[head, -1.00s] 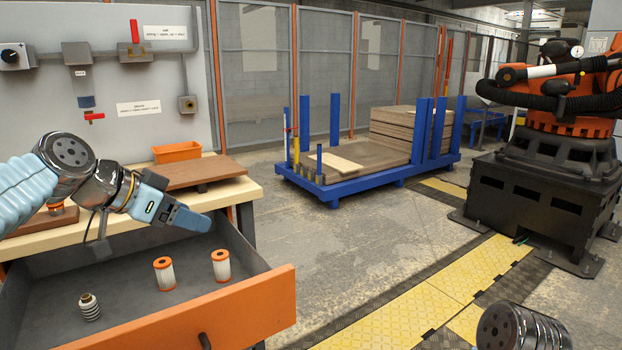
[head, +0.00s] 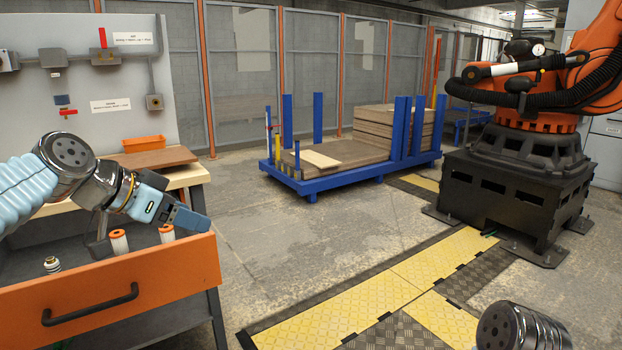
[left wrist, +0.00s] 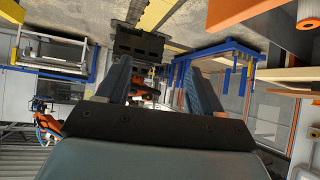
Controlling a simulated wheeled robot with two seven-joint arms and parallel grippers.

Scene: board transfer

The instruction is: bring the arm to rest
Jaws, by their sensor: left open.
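My left arm comes in from the left in the head view, bent, with its gripper (head: 186,214) held above the open drawer's right end. In the left wrist view the two fingers of this gripper (left wrist: 158,88) stand apart with nothing between them. The gripper is open and empty and touches nothing that I can see. Of my right arm only a dark rounded link shows at the bottom right of the head view; its gripper is out of view.
The open drawer (head: 120,285) with an orange front holds two filter cartridges (head: 119,243) and a ribbed part (head: 52,265). A blue cart (head: 330,181) with boards stands beyond. An orange robot arm (head: 535,115) stands on a black base at right.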

